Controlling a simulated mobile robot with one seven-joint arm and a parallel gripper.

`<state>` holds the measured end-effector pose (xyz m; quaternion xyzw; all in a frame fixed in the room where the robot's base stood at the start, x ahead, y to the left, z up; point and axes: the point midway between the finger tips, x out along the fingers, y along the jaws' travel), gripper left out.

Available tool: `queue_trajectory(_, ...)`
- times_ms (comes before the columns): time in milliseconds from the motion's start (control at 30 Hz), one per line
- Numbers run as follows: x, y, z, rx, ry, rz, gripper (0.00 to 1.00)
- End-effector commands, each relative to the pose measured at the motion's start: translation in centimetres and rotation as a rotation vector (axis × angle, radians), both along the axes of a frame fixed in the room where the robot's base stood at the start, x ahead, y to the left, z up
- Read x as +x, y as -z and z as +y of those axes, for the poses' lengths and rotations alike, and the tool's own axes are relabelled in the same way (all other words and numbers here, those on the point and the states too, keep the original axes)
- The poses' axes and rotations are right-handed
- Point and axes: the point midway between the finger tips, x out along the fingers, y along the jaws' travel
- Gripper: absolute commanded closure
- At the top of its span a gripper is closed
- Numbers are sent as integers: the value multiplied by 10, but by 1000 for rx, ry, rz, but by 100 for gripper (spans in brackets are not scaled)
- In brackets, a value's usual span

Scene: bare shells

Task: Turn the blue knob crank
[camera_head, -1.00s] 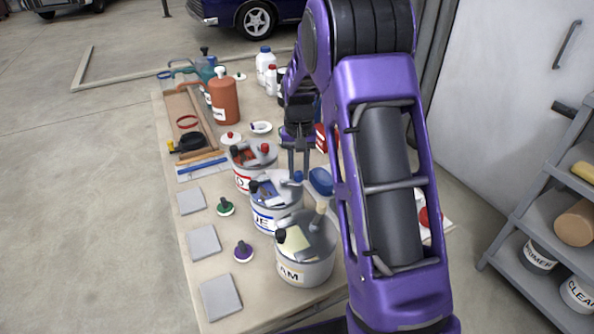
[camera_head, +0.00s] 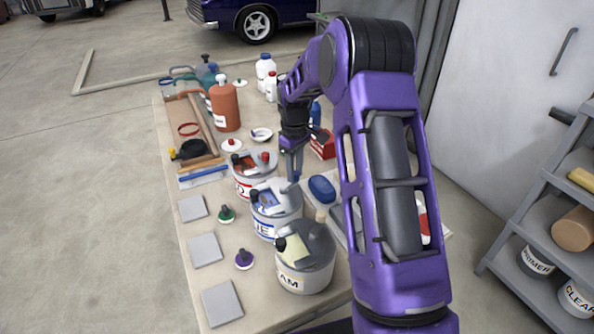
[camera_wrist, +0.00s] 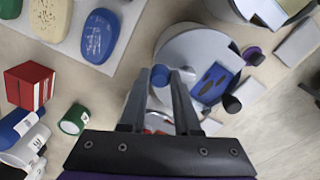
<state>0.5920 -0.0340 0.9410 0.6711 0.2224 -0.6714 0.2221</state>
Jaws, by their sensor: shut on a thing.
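The blue-labelled bucket (camera_head: 277,214) stands between the red-labelled and cream-labelled ones on the table. Its crank carries a black knob (camera_head: 256,195) on the left and a blue knob on the right, largely hidden by my gripper (camera_head: 292,178) in the head view. In the wrist view the blue knob (camera_wrist: 160,76) shows between the fingertips of my gripper (camera_wrist: 168,76), which is shut on it. The grey lid (camera_wrist: 188,55) lies beneath, with a blue patch and the black knob (camera_wrist: 232,104) to the right.
The red-labelled bucket (camera_head: 253,180) and cream-labelled bucket (camera_head: 305,270) stand close on either side. A blue oval sponge (camera_head: 322,188) lies to the right, with a red box (camera_head: 323,146) behind. Grey tiles (camera_head: 222,303) lie along the left edge.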

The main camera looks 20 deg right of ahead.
Motion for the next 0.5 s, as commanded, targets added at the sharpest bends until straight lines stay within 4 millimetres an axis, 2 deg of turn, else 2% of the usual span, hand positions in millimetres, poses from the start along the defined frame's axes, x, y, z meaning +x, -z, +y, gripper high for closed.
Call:
queue_trajectory(200,7,-1,4,0,-170,-3,100)
queue_trajectory(500,12,-1,8,0,-323,-3,100)
